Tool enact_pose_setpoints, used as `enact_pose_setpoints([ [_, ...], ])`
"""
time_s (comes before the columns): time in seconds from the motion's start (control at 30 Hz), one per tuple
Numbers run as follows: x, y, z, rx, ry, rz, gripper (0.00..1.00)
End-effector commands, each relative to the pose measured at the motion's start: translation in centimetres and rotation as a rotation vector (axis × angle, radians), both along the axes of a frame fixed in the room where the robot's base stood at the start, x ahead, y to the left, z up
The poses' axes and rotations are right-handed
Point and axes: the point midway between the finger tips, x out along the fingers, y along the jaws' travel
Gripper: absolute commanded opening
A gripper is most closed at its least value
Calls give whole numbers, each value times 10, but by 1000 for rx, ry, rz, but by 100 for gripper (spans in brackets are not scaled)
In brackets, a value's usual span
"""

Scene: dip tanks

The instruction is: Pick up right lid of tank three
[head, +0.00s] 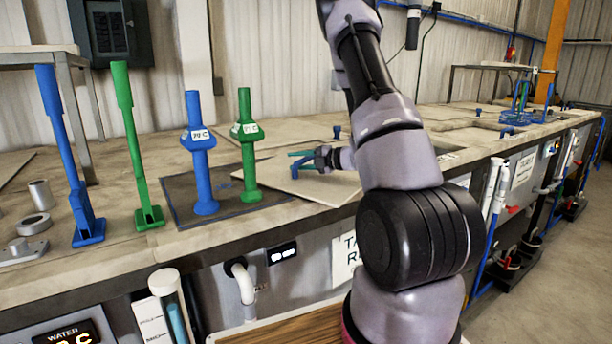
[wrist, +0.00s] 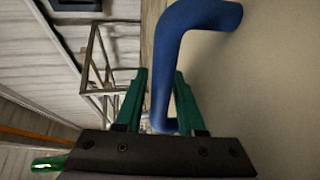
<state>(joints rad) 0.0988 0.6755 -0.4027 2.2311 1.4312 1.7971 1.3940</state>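A blue bent-bar handle (wrist: 170,75) rises from a pale, flat lid (wrist: 270,90) in the wrist view. In the head view this pale lid (head: 312,190) is at the bench front, with one corner over the front edge; the handle (head: 296,170) is partly hidden by my gripper. My gripper (head: 303,160) has its green fingers (wrist: 160,75) on either side of the handle. The handle is very close to the right finger, and a narrow gap seems to show by the left one. I cannot tell whether the fingers press on it, or whether the lid is raised.
Blue (head: 200,150) and green (head: 246,150) posts with labels stand on a dark plate left of the lid. Taller blue (head: 70,160) and green (head: 132,150) tools stand farther left. Metal parts (head: 36,215) lie at far left. More bench with blue fittings (head: 520,100) extends right.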

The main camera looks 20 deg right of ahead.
Motion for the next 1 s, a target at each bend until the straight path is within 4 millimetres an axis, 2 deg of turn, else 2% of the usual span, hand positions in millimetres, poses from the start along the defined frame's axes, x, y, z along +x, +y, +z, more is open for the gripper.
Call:
enact_pose_setpoints([
  [0.27, 4, 4, -1, -1, 1, 0, 38],
  [0.3, 4, 4, -1, -1, 1, 0, 34],
  [0.4, 4, 4, -1, -1, 1, 0, 0],
  [1.0, 4, 3, -1, -1, -1, 0, 0],
])
